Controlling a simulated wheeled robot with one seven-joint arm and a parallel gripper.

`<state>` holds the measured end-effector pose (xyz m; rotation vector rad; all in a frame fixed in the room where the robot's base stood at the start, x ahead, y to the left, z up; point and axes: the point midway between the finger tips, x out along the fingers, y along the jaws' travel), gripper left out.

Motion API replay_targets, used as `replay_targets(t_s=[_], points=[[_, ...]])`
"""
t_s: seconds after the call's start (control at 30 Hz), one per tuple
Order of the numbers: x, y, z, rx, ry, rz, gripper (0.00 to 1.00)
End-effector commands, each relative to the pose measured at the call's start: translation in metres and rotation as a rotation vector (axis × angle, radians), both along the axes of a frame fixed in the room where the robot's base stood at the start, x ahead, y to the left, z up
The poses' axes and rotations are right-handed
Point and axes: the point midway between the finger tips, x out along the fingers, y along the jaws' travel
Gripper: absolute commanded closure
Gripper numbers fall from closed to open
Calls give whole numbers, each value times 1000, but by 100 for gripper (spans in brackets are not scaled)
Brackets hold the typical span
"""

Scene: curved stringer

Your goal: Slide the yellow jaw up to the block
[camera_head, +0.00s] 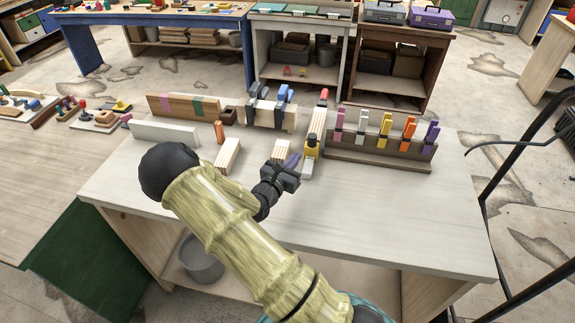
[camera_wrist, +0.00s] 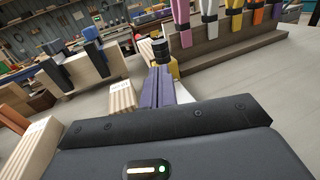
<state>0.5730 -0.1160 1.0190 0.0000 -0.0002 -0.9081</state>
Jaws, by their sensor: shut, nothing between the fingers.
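The yellow jaw (camera_head: 311,151), with a dark top, sits on a pale wooden bar (camera_head: 317,122) with a red end piece. In the wrist view the yellow jaw (camera_wrist: 172,68) shows just beyond my fingertips. My gripper (camera_head: 294,160) has purple fingers and is to the left of the jaw, low over the bench. The fingers (camera_wrist: 157,86) are together and empty. A pale wooden block (camera_head: 281,149) stands left of my fingers; it also shows in the wrist view (camera_wrist: 122,98). I cannot tell whether the fingertips touch the yellow jaw.
A second pale block (camera_head: 228,154) stands further left. A wooden rack (camera_head: 380,149) with several coloured clamps stands on the right. Behind is a wooden stand (camera_head: 270,117) with blue and black clamps. The right front of the bench top (camera_head: 410,210) is clear.

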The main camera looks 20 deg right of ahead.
Motion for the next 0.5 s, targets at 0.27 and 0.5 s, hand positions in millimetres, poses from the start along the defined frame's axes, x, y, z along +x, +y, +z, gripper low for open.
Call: replay_targets(t_s=[0.27, 0.5], points=[[30, -40, 3, -1, 0, -3, 100], [44, -57, 1, 1, 1, -1, 100]])
